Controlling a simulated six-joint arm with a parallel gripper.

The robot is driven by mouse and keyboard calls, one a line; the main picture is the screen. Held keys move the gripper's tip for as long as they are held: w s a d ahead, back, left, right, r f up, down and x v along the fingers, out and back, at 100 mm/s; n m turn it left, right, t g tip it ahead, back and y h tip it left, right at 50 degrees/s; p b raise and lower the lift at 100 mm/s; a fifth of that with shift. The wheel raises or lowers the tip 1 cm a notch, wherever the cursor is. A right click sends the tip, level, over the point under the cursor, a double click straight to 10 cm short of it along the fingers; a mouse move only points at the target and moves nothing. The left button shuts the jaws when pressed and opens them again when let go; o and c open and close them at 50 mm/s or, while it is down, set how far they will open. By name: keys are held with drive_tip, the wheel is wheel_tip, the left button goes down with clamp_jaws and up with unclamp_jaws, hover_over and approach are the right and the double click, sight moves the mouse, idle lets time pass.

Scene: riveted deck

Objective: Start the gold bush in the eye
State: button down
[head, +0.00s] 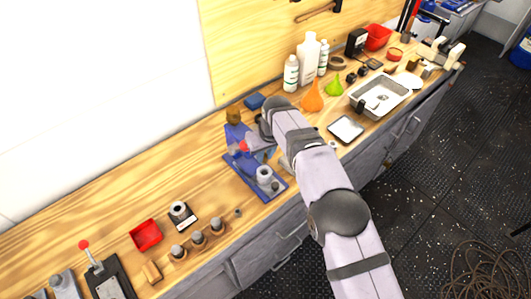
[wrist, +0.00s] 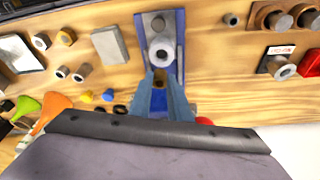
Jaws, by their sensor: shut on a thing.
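The eye (head: 264,173) is a pale grey ring on the blue fixture base (head: 247,181). In the wrist view the eye (wrist: 162,52) shows its round opening, with a grey post (wrist: 158,23) beyond it on the blue plate. My gripper (wrist: 160,84) is shut on the gold bush (wrist: 160,75), a small brownish piece between the blue-grey fingers. The bush shows just below the eye in the wrist picture, outside its opening; I cannot tell the height gap. In the head view my gripper (head: 264,153) is over the fixture, and the bush cannot be made out.
The fixture's blue upright and red knob (head: 243,147) stand close to my gripper. A wooden rack of pegs (head: 198,238), a red tray (head: 146,234) and a carded ring (head: 181,213) lie left.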

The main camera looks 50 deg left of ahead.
sight(265, 162)
drive_tip(key=shift+f+b, duration=1.6)
drive_tip(key=shift+f, duration=1.1)
drive_tip(key=shift+f+b, duration=0.7)
drive_tip(key=shift+f, duration=0.05)
idle(1.0)
drive_tip(key=c, duration=1.6)
unclamp_jaws()
drive_tip(key=shift+d+f, duration=0.1)
drive_tip(key=shift+o, duration=0.2)
